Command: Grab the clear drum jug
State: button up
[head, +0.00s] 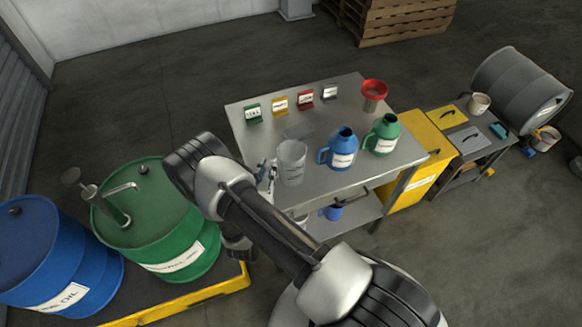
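The clear drum jug (291,163) is a translucent, pale grey vessel. It stands upright near the left front edge of the metal table (337,97), left of a blue jug (338,148) and a green jug (381,134). My arm crosses the foreground from the lower right to the left of the table, in front of the table's left front corner. My gripper is not clearly made out beside or behind the arm. Its fingers cannot be told apart from small metal parts at the table edge. The jug stands free, with nothing seen gripping it.
Several small coloured labelled holders, including a green one (253,113), and a red funnel (373,95) stand at the back of the table. A green drum (150,215) and a blue drum (55,255) stand left. A yellow cabinet (425,150) adjoins the table's right side.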

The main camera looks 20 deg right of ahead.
grip_shut()
jog(key=shift+r, duration=0.15)
dwell(0.4)
